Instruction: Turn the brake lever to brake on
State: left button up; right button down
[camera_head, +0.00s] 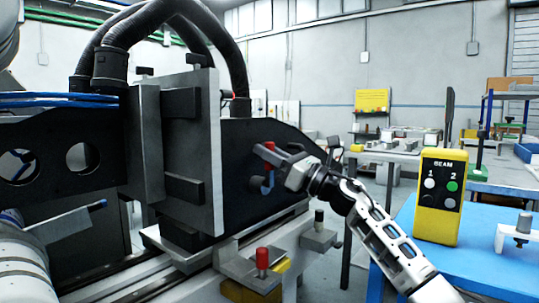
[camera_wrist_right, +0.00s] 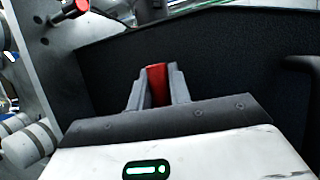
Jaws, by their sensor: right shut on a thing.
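My right gripper (camera_head: 268,154) reaches in from the right to the dark side plate (camera_head: 235,140) of the machine. In the right wrist view, its two grey fingers (camera_wrist_right: 158,86) are shut on a red lever grip (camera_wrist_right: 157,80), which I take to be the brake lever. In the head view only a little red of the brake lever (camera_head: 269,146) shows at the fingertips. The fingers hide the rest, so I cannot read its setting. My left gripper is not in view.
A grey upright plate (camera_head: 215,150) stands left of the gripper. A red-topped knob (camera_head: 262,258) rises from the bed below, with a dark-topped post (camera_head: 319,216) beside it. At right, a yellow control box (camera_head: 440,195) stands on a blue table (camera_head: 480,262).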

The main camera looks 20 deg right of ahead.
jog(key=shift+a+f, duration=0.1)
jog(key=c, duration=1.3)
grip_release()
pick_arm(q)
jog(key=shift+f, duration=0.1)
pick_arm(e)
jog(key=shift+r, duration=0.3)
notch_tip(320, 180, up, 3)
jog(key=shift+f+p, duration=0.2)
jog(key=shift+p, duration=0.3)
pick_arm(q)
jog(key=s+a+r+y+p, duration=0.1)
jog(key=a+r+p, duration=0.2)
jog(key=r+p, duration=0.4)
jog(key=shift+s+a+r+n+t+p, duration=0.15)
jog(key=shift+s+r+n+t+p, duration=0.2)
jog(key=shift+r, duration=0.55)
pick_arm(e)
jog(key=s+a+r, duration=0.2)
jog(key=s+r, duration=0.3)
jog(key=s, duration=0.1)
jog(key=s+a+r, duration=0.3)
jog(key=s+r, duration=0.1)
jog(key=s, duration=0.3)
jog(key=shift+a+r, duration=0.3)
jog(key=shift+r, duration=0.1)
